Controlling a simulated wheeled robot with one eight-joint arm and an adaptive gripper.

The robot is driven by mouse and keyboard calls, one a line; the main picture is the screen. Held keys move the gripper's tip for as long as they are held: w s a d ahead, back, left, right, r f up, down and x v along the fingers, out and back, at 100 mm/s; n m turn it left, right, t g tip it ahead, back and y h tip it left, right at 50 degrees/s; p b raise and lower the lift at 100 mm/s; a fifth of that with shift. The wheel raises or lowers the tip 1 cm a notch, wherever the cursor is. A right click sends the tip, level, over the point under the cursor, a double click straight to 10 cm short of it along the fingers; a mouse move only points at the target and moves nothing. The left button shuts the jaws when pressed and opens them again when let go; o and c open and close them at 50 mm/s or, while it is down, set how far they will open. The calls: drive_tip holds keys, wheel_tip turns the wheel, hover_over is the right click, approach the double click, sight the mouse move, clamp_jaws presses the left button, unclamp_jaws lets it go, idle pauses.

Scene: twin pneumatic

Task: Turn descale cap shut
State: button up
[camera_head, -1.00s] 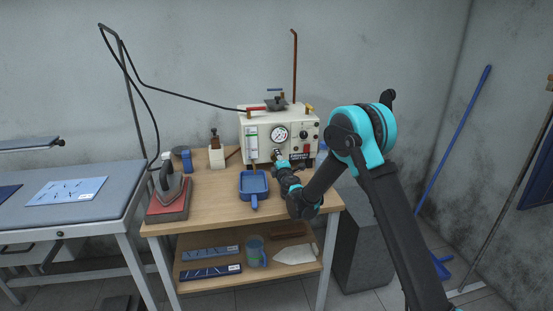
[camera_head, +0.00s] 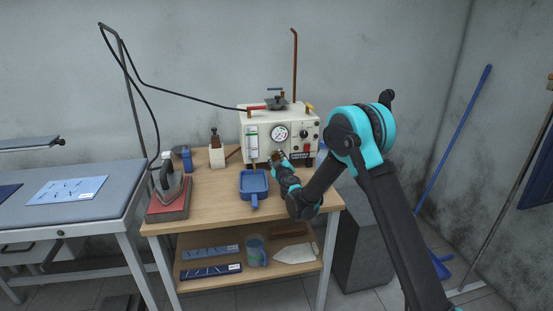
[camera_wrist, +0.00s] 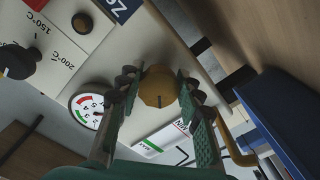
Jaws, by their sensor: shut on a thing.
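The descale cap (camera_wrist: 158,88) is a brass, faceted knob with a dark slot mark, on the front of the cream steam boiler (camera_head: 260,122). In the wrist view my gripper (camera_wrist: 160,95) has its two green-padded fingers on either side of the cap, shut on it. In the head view my gripper (camera_head: 277,158) reaches to the lower front of the boiler, below the round gauge (camera_head: 280,132). The cap itself is hidden there behind the gripper.
A blue tray (camera_head: 243,182) sits on the wooden table (camera_head: 215,205) just left of my gripper. An iron (camera_head: 168,180) on a red pad stands further left. A brass pipe (camera_wrist: 236,150) runs close beside a finger in the wrist view.

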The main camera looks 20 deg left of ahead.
drive_tip(key=m, duration=0.5)
drive_tip(key=shift+s+f+m, duration=0.1)
drive_tip(key=shift+m, duration=0.2)
drive_tip(key=shift+a+m, duration=0.15)
drive_tip(key=shift+m, duration=2.05)
drive_tip(key=o, duration=1.2)
drive_tip(key=shift+c, duration=0.2)
drive_tip(key=shift+s, duration=0.1)
drive_tip(key=v, duration=1.2)
